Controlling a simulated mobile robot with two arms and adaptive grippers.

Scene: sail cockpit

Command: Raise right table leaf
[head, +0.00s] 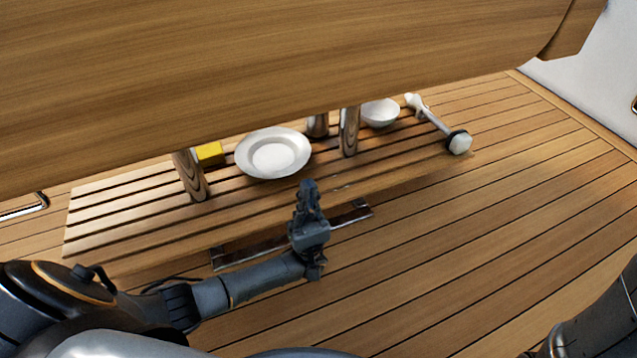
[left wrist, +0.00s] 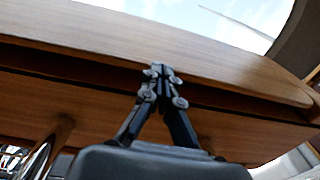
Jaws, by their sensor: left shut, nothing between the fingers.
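A broad wooden table panel (head: 260,70) fills the top of the head view. I cannot tell from it alone which part is the right leaf. In the left wrist view, one wooden board (left wrist: 220,52) runs across the top, with a dark gap between it and a lower wooden board (left wrist: 235,130). My left gripper (head: 308,186) is shut and empty, pointing up just below the panel's near edge in the head view. In the left wrist view its closed fingertips (left wrist: 160,70) overlap the upper board's lower edge; contact is unclear. My right gripper is out of view.
Below the panel, a slatted bench (head: 130,220) carries a white plate (head: 273,153), a white bowl (head: 380,113), a yellow block (head: 210,153) and a white-headed, long-handled tool (head: 434,120). Posts (head: 190,175) rise between them. The plank floor (head: 500,240) is clear at right.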

